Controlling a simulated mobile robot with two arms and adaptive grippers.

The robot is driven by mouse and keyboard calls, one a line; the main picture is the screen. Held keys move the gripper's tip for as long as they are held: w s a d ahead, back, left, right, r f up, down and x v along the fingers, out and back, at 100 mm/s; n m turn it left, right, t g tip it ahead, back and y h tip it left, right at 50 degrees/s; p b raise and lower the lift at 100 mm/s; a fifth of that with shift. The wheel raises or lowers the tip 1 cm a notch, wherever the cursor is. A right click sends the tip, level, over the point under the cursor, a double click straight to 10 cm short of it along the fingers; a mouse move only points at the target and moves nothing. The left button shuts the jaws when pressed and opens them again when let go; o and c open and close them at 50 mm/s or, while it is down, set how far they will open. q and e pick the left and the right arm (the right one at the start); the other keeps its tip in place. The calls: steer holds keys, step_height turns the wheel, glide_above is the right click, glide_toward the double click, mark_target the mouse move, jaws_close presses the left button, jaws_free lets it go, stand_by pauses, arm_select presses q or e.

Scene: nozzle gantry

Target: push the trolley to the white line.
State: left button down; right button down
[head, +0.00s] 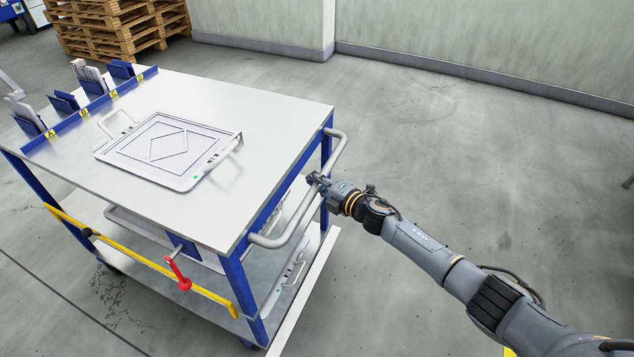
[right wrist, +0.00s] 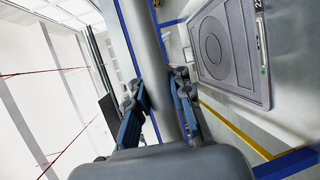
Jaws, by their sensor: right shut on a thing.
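The trolley has a blue frame, a pale flat top (head: 240,108) and a lower shelf. A grey tubular handle (head: 287,236) curves out from its right end. My right gripper (head: 320,181) is shut on this handle near its middle. In the right wrist view the handle (right wrist: 153,52) runs between the two fingers of the gripper (right wrist: 161,100). My left gripper is not in view.
A tray with two handles (head: 158,153) lies on the trolley top, beside a blue rack (head: 95,107). A yellow bar (head: 150,264) and a red lever (head: 179,273) are on the near side. Wooden pallets (head: 115,28) stand behind. The floor right of the trolley is clear.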

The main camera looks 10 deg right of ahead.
steer(key=shift+a+r, duration=0.1)
steer(key=shift+a, duration=0.1)
steer(key=c, duration=1.2)
jaws_free()
steer(key=shift+s+r, duration=0.1)
steer(key=shift+s, duration=0.05)
steer(key=shift+o, duration=0.2)
steer(key=shift+d, duration=0.2)
steer(key=v, duration=1.1)
steer(key=shift+s, duration=0.4)
steer(key=shift+d, duration=0.1)
